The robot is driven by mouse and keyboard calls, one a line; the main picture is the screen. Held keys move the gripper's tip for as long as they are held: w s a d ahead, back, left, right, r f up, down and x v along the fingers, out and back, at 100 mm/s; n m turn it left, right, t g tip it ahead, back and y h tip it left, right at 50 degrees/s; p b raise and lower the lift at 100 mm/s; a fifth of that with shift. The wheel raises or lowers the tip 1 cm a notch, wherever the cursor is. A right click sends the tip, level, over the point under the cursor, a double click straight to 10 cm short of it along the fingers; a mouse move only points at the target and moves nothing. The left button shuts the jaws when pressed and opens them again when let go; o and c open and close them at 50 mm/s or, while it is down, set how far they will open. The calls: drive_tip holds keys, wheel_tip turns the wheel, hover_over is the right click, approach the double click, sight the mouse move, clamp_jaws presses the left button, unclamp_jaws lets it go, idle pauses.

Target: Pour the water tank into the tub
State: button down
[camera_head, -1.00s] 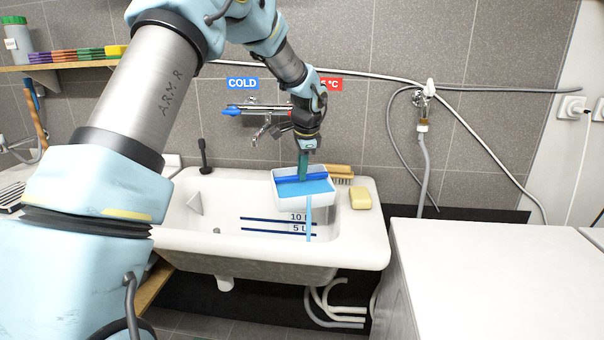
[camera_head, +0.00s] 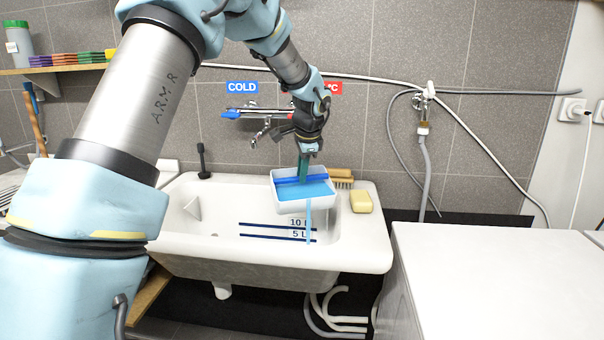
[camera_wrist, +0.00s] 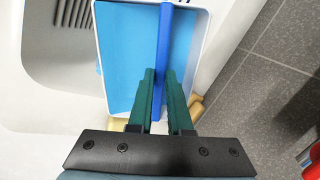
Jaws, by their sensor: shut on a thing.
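The water tank is a white open tray (camera_head: 291,206) with blue water in it and a blue bar (camera_wrist: 164,60) across it. My gripper (camera_head: 304,170) is shut on this blue bar, with its green fingers on either side, and holds the tank over the right part of the tub. The tank is tilted toward the camera, and a thin blue stream (camera_head: 308,222) falls from its front edge into the tub. The white tub (camera_head: 352,255) has dark level lines marked 10 and 5 L on its inside. Its bottom is partly hidden.
A yellow soap bar (camera_head: 361,202) and a wooden brush (camera_head: 341,177) lie on the tub's right rim. A tap (camera_head: 262,132) is on the wall behind. A white-topped unit (camera_head: 480,265) stands at the right. A dark plunger-like thing (camera_head: 202,160) stands at the left rim.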

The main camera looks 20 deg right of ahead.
drive_tip(key=shift+s+t+b, duration=0.15)
drive_tip(key=shift+t+b, duration=0.15)
drive_tip(key=shift+b, duration=1)
drive_tip(key=shift+s+r+t+b, duration=0.15)
drive_tip(key=shift+t+b, duration=0.15)
drive_tip(key=shift+b, duration=0.65)
drive_tip(key=shift+r, duration=0.15)
drive_tip(key=shift+s+b, duration=0.1)
drive_tip(key=shift+b, duration=0.8)
drive_tip(key=b, duration=0.1)
drive_tip(key=t+b, duration=0.1)
drive_tip(key=b, duration=0.1)
drive_tip(key=shift+s, duration=0.25)
drive_tip(key=shift+r+t+b, duration=0.1)
drive_tip(key=shift+t+b, duration=0.2)
drive_tip(key=shift+b, duration=0.2)
drive_tip(key=shift+s+b, duration=0.15)
drive_tip(key=shift+b, duration=0.4)
drive_tip(key=t+b, duration=0.1)
drive_tip(key=b, duration=0.3)
drive_tip(key=shift+s+a, duration=0.1)
drive_tip(key=shift+s, duration=0.2)
drive_tip(key=shift+b, duration=0.45)
